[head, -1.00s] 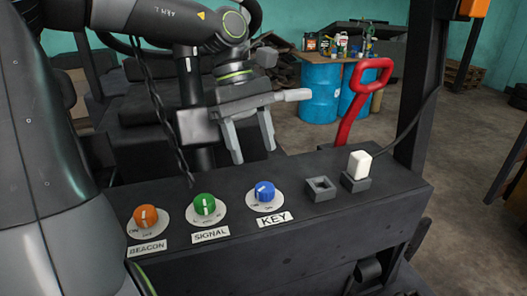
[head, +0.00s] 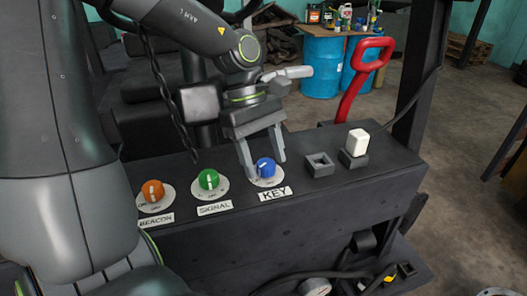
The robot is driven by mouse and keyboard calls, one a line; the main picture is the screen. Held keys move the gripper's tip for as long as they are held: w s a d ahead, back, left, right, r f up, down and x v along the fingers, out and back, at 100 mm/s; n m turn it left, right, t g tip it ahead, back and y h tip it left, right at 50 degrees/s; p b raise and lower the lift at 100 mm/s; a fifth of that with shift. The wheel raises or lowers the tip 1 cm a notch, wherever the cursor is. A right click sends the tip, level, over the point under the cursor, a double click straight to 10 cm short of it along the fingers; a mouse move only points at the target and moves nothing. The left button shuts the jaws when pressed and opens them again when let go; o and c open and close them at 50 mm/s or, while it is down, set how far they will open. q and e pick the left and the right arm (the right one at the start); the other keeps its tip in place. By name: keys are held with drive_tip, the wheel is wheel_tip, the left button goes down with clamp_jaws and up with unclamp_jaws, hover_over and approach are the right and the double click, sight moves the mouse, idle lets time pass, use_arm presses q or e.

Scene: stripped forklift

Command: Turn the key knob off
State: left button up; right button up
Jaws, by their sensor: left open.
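The blue key knob (head: 265,168) sits on a white round dial on the black dashboard, above a label reading KEY (head: 275,194). Its white pointer line is partly visible and tilts a little left of straight up. My left gripper (head: 263,170) is open and points down at the knob, with one finger to the left of the knob and the other to its right and behind. I cannot tell whether either finger touches it. My right gripper is not in view.
The green SIGNAL knob (head: 208,179) and orange BEACON knob (head: 153,191) are to the left. An empty square socket (head: 319,164) and a white plug in a socket (head: 357,143) are to the right. A red lever handle (head: 362,75) rises behind the dashboard.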

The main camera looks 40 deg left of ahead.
use_arm(q)
drive_tip(key=shift+c, duration=0.4)
drive_tip(key=shift+a, duration=0.1)
drive_tip(key=c, duration=0.7)
drive_tip(key=shift+c, duration=1.1)
drive_tip(key=n+b, duration=0.2)
drive_tip(key=shift+f+t+b, duration=0.2)
drive_tip(key=shift+t+b, duration=0.2)
drive_tip(key=n+t+b, duration=0.1)
drive_tip(key=n+b, duration=0.3)
drive_tip(key=b, duration=0.1)
drive_tip(key=n+t+b, duration=0.1)
drive_tip(key=n+b, duration=0.2)
drive_tip(key=shift+s+t+y, duration=0.25)
drive_tip(key=shift+t+y, duration=0.05)
drive_tip(key=shift+y, duration=0.1)
drive_tip(key=shift+s+r+n+t+y+b, duration=0.15)
drive_tip(key=shift+n+t+y+b, duration=0.25)
drive_tip(key=shift+n+b, duration=1.05)
drive_tip(key=shift+r, duration=0.1)
